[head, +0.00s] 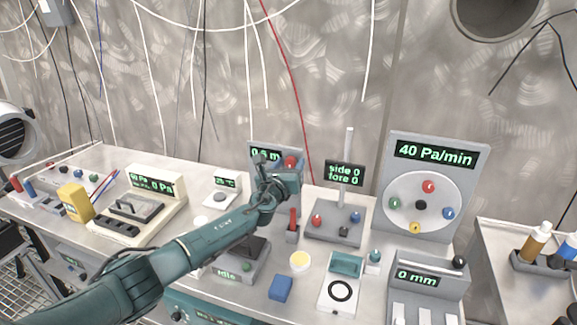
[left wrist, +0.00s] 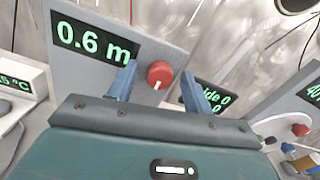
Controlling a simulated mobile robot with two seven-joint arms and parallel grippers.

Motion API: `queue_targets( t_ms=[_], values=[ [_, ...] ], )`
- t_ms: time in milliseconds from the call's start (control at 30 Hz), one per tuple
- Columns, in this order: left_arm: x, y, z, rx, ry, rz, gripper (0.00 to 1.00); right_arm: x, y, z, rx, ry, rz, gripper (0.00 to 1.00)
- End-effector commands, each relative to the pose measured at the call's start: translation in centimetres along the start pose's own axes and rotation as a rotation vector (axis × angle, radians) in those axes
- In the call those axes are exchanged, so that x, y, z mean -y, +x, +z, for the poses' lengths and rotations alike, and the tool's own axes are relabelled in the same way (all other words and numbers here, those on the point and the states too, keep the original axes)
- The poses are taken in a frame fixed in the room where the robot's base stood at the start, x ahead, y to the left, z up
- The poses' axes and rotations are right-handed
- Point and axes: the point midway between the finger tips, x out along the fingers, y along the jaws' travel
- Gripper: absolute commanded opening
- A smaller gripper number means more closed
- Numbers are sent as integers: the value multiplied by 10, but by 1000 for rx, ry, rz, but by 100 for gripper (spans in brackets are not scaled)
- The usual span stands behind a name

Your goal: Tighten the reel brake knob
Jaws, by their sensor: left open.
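The reel brake knob looks to be the round red knob (left wrist: 160,74) with a white mark on the grey panel (left wrist: 85,75) whose green display reads 0.6 m. In the head view the red knob (head: 290,160) shows just above my gripper, and the panel (head: 261,146) is partly hidden behind it. My left gripper (head: 288,172) is open in front of the panel. In the left wrist view its two blue fingers (left wrist: 159,80) appear on either side of the knob. I cannot tell whether they touch it. My right gripper is not in view.
A small display reading side 0, fore 0 (head: 344,173) stands right of the panel. A larger panel reading 40 Pa/min (head: 440,172) stands farther right. White cables hang behind.

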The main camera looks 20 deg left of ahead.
Motion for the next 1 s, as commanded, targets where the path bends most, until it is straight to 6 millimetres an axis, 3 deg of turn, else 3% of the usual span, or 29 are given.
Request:
queue_targets(
  t_ms=[267,700,1000],
  values=[
    [0,-15,2,0,1,0,50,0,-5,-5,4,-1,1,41],
    [-1,-95,0,-2,-1,-1,50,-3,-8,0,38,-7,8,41],
    [0,-129,0,0,0,0,50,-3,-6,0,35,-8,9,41]
  ],
)
